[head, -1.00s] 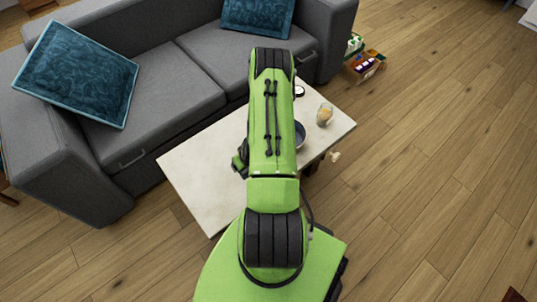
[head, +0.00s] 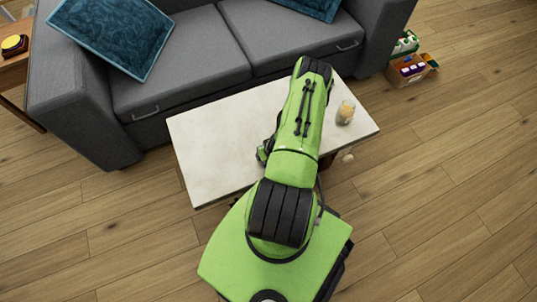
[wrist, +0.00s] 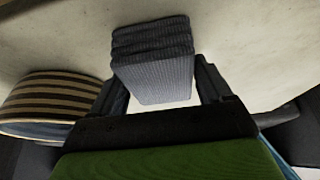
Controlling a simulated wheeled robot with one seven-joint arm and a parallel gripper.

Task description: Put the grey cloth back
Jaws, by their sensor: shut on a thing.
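The grey cloth (wrist: 152,62), a folded, ribbed stack, is between the fingers of my gripper (wrist: 158,88) in the wrist view. The gripper is shut on it. The pale tabletop (wrist: 255,45) shows behind the cloth; I cannot tell whether the cloth touches it. In the head view my arm hides the gripper and the cloth, over the right part of the low table (head: 215,150).
A striped bowl (wrist: 50,100) is left of the gripper in the wrist view. A glass jar (head: 345,112) stands at the table's right end. The table's left part is clear. A grey sofa (head: 185,65) stands behind; a box of items (head: 412,68) is on the floor.

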